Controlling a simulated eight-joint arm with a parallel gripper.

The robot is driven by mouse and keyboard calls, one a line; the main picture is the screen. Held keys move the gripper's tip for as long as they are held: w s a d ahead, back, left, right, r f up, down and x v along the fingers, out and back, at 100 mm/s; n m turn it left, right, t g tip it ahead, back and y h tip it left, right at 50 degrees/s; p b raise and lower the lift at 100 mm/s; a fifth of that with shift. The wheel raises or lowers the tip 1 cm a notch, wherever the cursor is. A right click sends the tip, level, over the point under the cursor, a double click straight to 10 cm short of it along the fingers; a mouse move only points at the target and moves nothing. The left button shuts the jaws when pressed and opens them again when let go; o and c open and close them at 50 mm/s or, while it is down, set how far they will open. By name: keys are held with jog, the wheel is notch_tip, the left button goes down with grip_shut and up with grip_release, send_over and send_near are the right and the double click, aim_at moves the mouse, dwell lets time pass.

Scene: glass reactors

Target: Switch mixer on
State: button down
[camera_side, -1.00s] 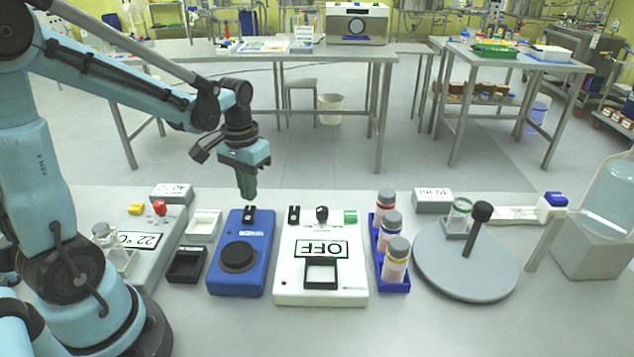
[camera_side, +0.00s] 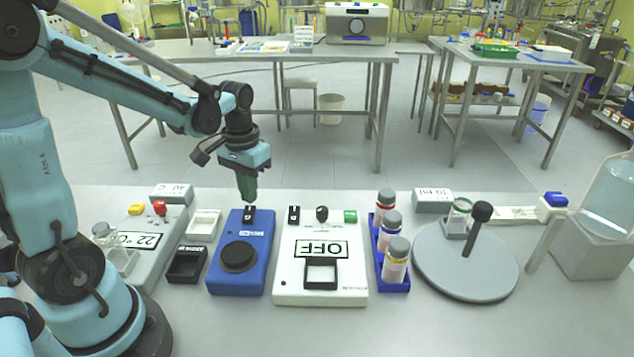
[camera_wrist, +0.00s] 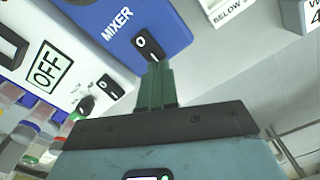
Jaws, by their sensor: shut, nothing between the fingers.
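The blue mixer (camera_side: 257,279) stands on the table in the side view, with a round dark plate on top and a small black rocker switch (camera_side: 249,215) at its far end. In the wrist view the blue box reads MIXER (camera_wrist: 120,22), and its switch (camera_wrist: 149,44) is marked 0 and I. My gripper (camera_side: 250,202) points down right at the switch. In the wrist view its green fingers (camera_wrist: 157,66) are together and their tips overlap the switch's lower edge, by the I mark. I cannot tell whether they touch it.
A white device showing OFF (camera_side: 321,249) stands just right of the mixer, with its own black switch (camera_side: 293,214). Small black and white trays (camera_side: 187,264) lie to the left. A blue rack of bottles (camera_side: 397,284) stands further right.

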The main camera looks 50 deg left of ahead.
jog(key=shift+f, duration=0.75)
jog(key=shift+r, duration=3.5)
jog(key=shift+d, duration=0.1)
jog(key=s+d+r+m+t, duration=0.1)
jog(key=s+d+m+t, duration=0.2)
jog(key=d+t, duration=0.4)
jog(key=shift+d+r, duration=0.25)
jog(key=shift+d, duration=1.35)
